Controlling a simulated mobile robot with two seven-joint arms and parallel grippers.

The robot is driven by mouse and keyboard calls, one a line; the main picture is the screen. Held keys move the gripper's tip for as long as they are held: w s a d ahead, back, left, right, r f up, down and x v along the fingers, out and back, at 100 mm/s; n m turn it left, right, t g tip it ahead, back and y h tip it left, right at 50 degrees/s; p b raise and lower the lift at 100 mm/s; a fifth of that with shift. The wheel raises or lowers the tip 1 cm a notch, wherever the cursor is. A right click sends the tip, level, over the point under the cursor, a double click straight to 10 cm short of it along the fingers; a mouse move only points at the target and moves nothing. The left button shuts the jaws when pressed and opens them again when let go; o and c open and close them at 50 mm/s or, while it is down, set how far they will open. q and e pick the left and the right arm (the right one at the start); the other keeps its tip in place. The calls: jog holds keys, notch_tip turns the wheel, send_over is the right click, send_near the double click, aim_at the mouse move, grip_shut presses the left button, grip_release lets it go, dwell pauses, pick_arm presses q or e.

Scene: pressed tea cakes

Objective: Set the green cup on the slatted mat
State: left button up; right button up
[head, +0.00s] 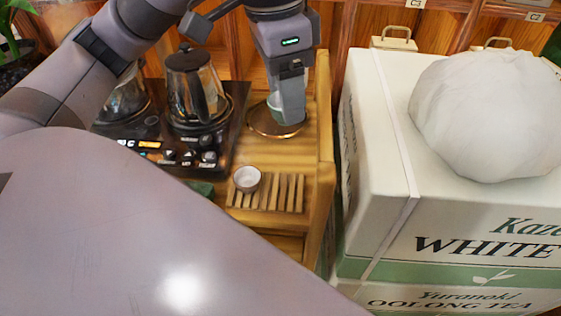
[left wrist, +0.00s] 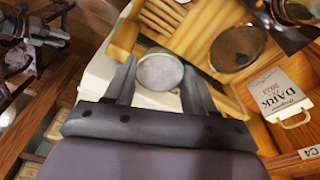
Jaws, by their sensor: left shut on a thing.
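The pale green cup (head: 273,105) is between the fingers of my left gripper (head: 287,110), which is shut on it. One finger hides part of the cup in the head view. In the left wrist view the cup's round top (left wrist: 160,71) shows between the two fingers. The cup is over or close to a round brown disc (head: 262,124); I cannot tell the gap. The slatted mat (head: 283,194) lies on the wooden stand, nearer than the gripper in the head view. My right gripper is not in view.
A dark hob with controls and a glass kettle (head: 190,90) stands left of the mat. Large white tea boxes (head: 375,140) stand to the right, with a white wrapped bundle (head: 490,115) on top. The mat's right part is bare. My grey arm covers the lower left.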

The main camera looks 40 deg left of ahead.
pick_arm(q)
notch_tip(320, 180, down, 12)
jog(key=b, duration=0.3)
jog(key=shift+f, duration=0.15)
jog(key=shift+f+b, duration=0.95)
jog(key=shift+f, duration=1.45)
jog(key=o, duration=1)
jog(key=shift+f, duration=0.1)
